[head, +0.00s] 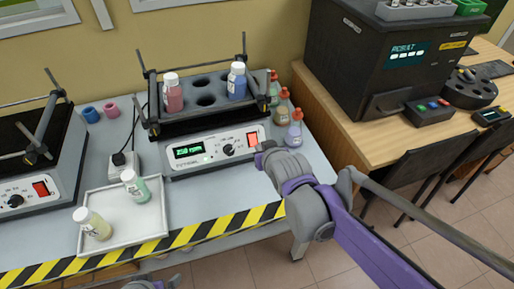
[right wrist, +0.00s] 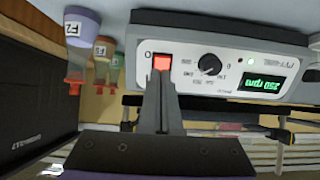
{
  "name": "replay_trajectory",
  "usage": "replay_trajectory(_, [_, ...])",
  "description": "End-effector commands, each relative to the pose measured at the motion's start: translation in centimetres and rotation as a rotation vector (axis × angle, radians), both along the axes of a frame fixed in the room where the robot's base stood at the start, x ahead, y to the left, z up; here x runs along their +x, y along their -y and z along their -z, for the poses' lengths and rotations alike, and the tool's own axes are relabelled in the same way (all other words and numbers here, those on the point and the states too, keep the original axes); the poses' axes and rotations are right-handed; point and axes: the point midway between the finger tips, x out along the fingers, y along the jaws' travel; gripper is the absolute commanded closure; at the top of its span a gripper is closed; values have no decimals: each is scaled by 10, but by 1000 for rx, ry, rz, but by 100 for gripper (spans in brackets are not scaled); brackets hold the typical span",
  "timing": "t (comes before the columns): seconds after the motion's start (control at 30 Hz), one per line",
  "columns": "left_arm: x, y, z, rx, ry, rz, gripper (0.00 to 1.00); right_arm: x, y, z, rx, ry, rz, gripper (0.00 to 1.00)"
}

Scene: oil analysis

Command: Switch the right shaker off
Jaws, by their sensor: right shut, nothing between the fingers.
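The right shaker (head: 190,166) stands on the grey bench with its green display lit, reading 250 rpm. Its red power switch (head: 252,138) is at the right of the front panel, beside the dark knob (head: 228,150). My right gripper (head: 262,148) is shut and empty, just in front of the panel by the switch. In the right wrist view, the picture is upside down and the shut fingertips (right wrist: 161,75) point at the red switch (right wrist: 162,62), overlapping its lower edge. I cannot tell whether they touch it. My left gripper's fingers are not visible.
Two capped bottles, red (head: 173,96) and blue (head: 237,84), sit in the shaker's rack. Several bottles (head: 295,130) stand right of the shaker. A white tray (head: 148,222) with two bottles lies front left. The left shaker (head: 62,150) is beyond it. A wooden table (head: 345,135) stands right.

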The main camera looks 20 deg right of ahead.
Motion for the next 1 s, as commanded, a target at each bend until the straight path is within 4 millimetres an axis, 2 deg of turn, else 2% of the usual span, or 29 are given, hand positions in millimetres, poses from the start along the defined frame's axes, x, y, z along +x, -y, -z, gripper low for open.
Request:
replay_trajectory(0.1, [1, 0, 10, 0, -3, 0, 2, 16, 0, 13, 0, -1, 0, 100])
replay_trajectory(0.3, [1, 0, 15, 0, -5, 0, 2, 29, -1, 21, 0, 0, 0, 100])
replay_trajectory(1.0, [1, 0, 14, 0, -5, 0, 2, 34, -1, 24, -1, 1, -1, 100])
